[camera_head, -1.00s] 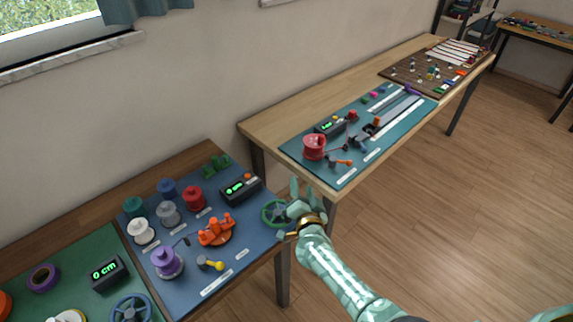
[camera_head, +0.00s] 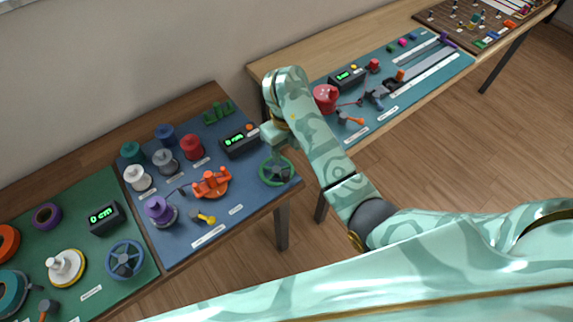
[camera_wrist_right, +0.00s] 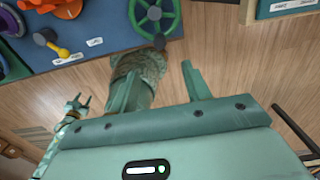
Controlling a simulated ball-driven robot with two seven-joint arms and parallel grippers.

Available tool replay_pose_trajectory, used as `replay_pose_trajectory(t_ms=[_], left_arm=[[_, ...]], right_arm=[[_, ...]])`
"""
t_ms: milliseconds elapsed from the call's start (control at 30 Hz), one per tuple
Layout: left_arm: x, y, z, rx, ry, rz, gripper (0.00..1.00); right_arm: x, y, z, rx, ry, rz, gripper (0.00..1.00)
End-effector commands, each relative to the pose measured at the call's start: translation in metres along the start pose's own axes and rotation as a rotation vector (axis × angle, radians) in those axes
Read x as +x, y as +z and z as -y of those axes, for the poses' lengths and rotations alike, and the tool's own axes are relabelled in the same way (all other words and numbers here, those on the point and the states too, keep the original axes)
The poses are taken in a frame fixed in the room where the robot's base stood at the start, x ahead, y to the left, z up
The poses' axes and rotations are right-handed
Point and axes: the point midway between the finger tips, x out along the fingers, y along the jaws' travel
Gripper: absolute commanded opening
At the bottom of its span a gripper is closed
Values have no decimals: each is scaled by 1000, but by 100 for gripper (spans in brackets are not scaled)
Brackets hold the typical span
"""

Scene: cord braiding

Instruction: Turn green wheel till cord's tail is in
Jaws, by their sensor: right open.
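The green wheel (camera_head: 276,171) lies at the front right corner of the blue mat. It also shows at the top of the right wrist view (camera_wrist_right: 155,14). My right gripper (camera_wrist_right: 162,85) is open and empty, with the wheel beyond its fingertips and apart from them. In the head view my right wrist hangs over the wheel's far side and partly covers the gripper. The orange braiding piece (camera_head: 211,184) stands left of the wheel. I cannot make out the cord's tail. My left gripper (camera_wrist_right: 77,106) shows small in the right wrist view, its fingers apart.
The blue mat also holds several spools, including a purple one (camera_head: 160,210), a yellow-knobbed crank (camera_head: 203,217) and a display box (camera_head: 240,141). A green mat with a blue wheel (camera_head: 125,260) lies left. A second table (camera_head: 262,71) stands right, across a gap.

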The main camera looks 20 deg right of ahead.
Motion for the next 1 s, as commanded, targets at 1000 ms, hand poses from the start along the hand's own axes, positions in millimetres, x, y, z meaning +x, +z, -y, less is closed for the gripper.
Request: replay_pose_trajectory(t_ms=[1000], left_arm=[[56, 7, -10, -2, 13, 9, 44]], right_arm=[[136, 0, 1, 3, -2, 0, 48]])
